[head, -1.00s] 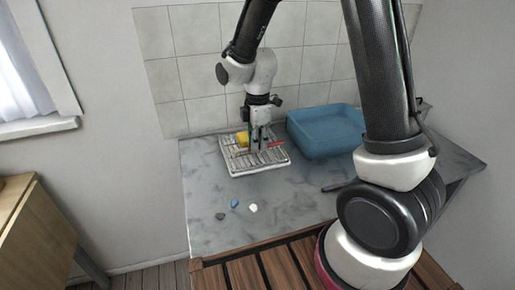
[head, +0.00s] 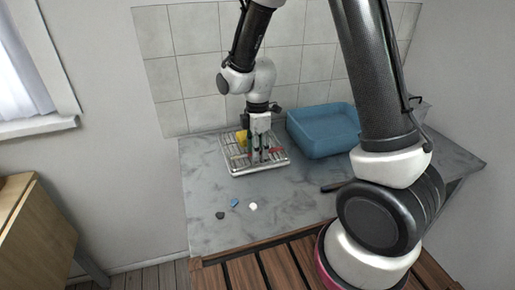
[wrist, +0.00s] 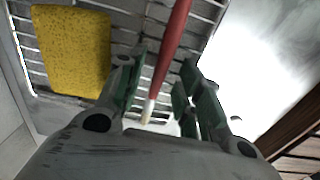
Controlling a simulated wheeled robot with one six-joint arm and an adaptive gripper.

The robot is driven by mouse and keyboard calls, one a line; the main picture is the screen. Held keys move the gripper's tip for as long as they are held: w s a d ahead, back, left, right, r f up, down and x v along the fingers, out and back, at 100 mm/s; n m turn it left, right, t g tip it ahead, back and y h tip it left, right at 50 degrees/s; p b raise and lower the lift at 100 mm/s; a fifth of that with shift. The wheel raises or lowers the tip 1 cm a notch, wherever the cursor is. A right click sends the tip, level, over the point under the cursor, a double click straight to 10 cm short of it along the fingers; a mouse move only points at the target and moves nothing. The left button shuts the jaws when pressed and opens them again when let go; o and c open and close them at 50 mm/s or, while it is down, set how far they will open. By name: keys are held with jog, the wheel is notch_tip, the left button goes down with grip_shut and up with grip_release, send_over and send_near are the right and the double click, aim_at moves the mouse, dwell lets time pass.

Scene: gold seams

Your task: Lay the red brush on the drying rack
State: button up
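The red brush (wrist: 172,50) lies across the wires of the drying rack (wrist: 125,35), its pale end toward my gripper in the wrist view. A bit of its red shows beside the fingers in the head view (head: 275,150). The drying rack also shows in the head view (head: 241,171), on the grey counter. My gripper (head: 260,160) points down over the rack. In the wrist view my gripper (wrist: 168,92) is open, with green-padded fingers on either side of the brush and visible gaps to it. The fingers hide part of the brush in the head view.
A yellow sponge (wrist: 72,50) lies on the rack left of the brush. A blue basin (head: 325,131) stands right of the rack. Small blue (head: 235,202), white (head: 253,206) and dark (head: 220,215) pieces lie in front. A dark bar (head: 336,186) is partly hidden by my arm.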

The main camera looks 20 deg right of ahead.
notch_tip(320, 180, up, 12)
jog(key=s+d+r+m+t, duration=0.2)
jog(key=s+d+r+m, duration=0.6)
jog(key=r, duration=0.1)
jog(key=s+d+r+m+t, duration=0.2)
jog(key=s+d+r+m, duration=0.1)
jog(key=s+d+m, duration=0.4)
jog(key=s+m, duration=0.3)
jog(key=s, duration=0.3)
